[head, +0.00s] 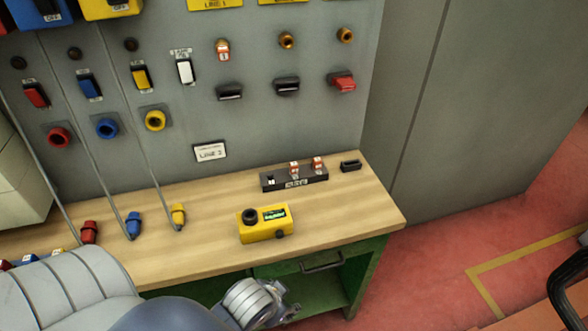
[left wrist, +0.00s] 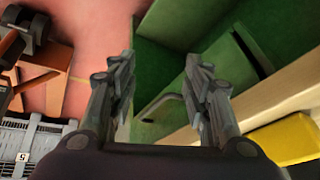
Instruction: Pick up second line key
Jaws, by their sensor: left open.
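A black key holder (head: 268,187) stands towards the back of the wooden workbench. Two small keys with red-and-white tags stand upright in it, a middle key (head: 294,168) and a right key (head: 317,163). The tag numbers are too small to read, so I cannot tell which is the second line key. A similar tagged key (head: 222,50) is in the wall panel. My left gripper (head: 288,308) is in front of the bench's front edge, apart from the holder. In the left wrist view its fingers (left wrist: 160,82) are spread with nothing between them. My right gripper is not in view.
A yellow box (head: 254,232) with a black knob sits between the bench's front edge and the holder. Red, blue and yellow plugs (head: 133,225) stand to its left. A green drawer (head: 290,266) is under the bench top (head: 365,215).

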